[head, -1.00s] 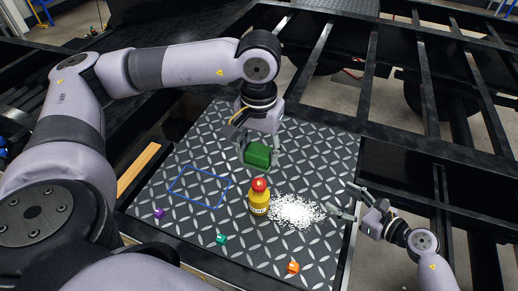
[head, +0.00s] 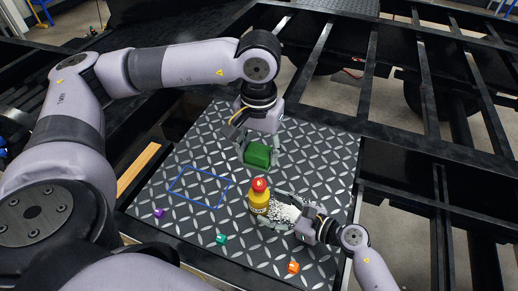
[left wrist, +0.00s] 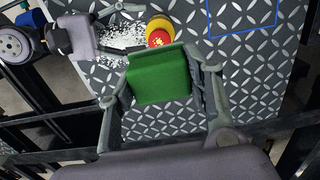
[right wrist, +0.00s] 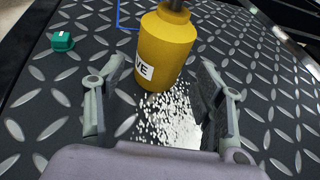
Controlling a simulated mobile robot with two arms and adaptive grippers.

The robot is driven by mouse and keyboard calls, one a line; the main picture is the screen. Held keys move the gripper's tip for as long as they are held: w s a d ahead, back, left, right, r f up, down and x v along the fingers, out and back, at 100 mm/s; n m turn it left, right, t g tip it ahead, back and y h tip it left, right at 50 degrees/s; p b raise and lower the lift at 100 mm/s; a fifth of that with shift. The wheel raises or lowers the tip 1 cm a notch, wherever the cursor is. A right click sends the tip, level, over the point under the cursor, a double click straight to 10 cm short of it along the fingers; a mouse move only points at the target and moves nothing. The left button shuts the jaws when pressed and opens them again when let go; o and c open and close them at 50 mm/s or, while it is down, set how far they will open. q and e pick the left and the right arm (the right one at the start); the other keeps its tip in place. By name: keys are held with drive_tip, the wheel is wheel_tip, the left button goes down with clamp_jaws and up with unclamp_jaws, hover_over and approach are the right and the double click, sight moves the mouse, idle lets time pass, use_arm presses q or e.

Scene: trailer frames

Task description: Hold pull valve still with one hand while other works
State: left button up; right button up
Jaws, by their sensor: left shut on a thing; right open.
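The pull valve (head: 260,203) is a yellow bottle-shaped body with a red top, upright on the diamond plate. Its label, partly reading "VE", shows in the right wrist view (right wrist: 165,48), where the red top is out of frame. My left gripper (head: 257,160) is shut on a green block (head: 257,154), behind the valve in the head view. The left wrist view shows the green block (left wrist: 158,78) between the fingers. My right gripper (head: 274,210) is open, low over the plate, its fingers pointing at the valve. In the right wrist view the valve stands just beyond the fingertips; contact is unclear.
White granules (head: 286,213) lie beside the valve, partly under my right gripper. A blue rectangle outline (head: 173,188) is on the plate (head: 325,150) at left. Small purple (head: 159,212), teal (head: 221,239) and orange (head: 293,267) pieces lie near the front. Open frame beams border the right side.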

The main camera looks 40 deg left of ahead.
sight(268, 206)
drive_tip(key=shift+x, duration=2.15)
drive_tip(key=shift+c, duration=0.2)
drive_tip(key=c, duration=0.7)
